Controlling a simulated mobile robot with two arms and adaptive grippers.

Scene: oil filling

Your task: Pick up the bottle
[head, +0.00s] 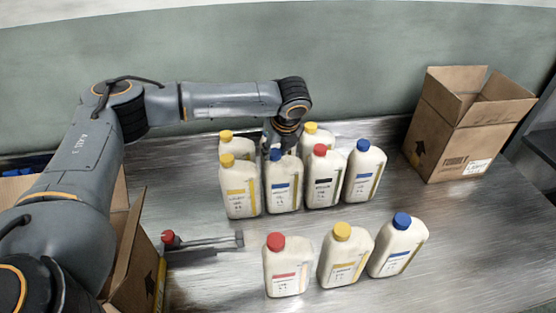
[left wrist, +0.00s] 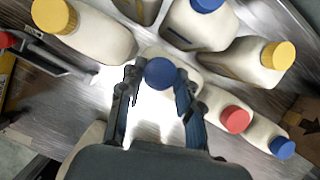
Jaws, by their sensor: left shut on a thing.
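Several white bottles with coloured caps stand on a metal table. My left gripper (head: 270,140) reaches over the back group from behind, at the blue-capped bottle (head: 281,190) in the middle left of that group. In the left wrist view the two fingers (left wrist: 158,98) lie on either side of a blue cap (left wrist: 160,72), shut on that bottle. Much of its body is hidden or washed out by glare there. In the head view it looks upright among its neighbours; whether its base touches the table cannot be told. My right gripper is not in view.
A yellow-capped bottle (head: 240,192) and a red-capped bottle (head: 323,182) stand close on either side. A front row includes another red-capped bottle (head: 287,270). An open cardboard box (head: 450,140) stands at right, another (head: 135,255) at left. The table's right front is clear.

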